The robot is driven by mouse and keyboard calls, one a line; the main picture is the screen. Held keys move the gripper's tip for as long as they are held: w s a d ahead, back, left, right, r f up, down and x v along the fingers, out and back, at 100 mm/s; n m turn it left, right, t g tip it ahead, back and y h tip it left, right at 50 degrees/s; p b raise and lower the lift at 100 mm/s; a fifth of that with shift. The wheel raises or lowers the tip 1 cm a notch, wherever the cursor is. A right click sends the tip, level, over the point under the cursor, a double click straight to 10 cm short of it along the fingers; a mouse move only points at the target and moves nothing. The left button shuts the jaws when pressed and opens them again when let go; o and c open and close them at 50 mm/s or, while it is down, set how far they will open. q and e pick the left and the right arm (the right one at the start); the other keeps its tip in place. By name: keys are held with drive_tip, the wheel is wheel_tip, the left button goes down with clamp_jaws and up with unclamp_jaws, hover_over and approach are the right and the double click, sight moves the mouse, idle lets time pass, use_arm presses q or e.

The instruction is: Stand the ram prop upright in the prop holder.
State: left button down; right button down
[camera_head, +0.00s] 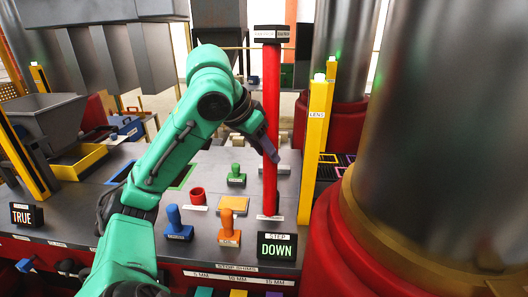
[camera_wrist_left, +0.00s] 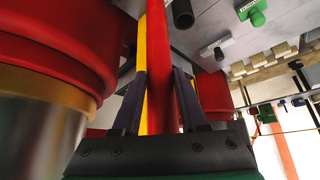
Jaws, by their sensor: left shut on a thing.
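The ram prop, a tall red post (camera_head: 271,110) with a black labelled cap (camera_head: 271,33), stands upright near the right side of the grey bench. My left gripper (camera_head: 267,147) is shut on it at mid-height, and the post also runs between the fingers in the left wrist view (camera_wrist_left: 158,60). Its foot meets the bench by a small white label. I cannot tell whether the foot sits in a holder or just on the bench. A short red cup (camera_head: 197,196) stands to the left on the bench; whether it is the prop holder is unclear. My right gripper is not in view.
A yellow post (camera_head: 316,140) and a big metal cylinder with a red base (camera_head: 345,240) stand close to the right. Blue (camera_head: 178,224), orange (camera_head: 229,228) and green (camera_head: 236,175) stamps stand left of the prop. A "DOWN" sign (camera_head: 277,246) is at the front.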

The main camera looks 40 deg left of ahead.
use_arm(q)
drive_tip(key=w+a+p, duration=0.6)
drive_tip(key=w, duration=0.1)
drive_tip(key=shift+w+a+f, duration=0.2)
drive_tip(key=shift+w+a, duration=0.05)
drive_tip(key=shift+w, duration=0.1)
drive_tip(key=shift+s, duration=0.1)
idle(0.9)
idle(0.6)
wheel_tip(320, 180, down, 8)
drive_tip(key=b, duration=0.6)
drive_tip(key=shift+r, duration=0.2)
idle(1.0)
idle(0.3)
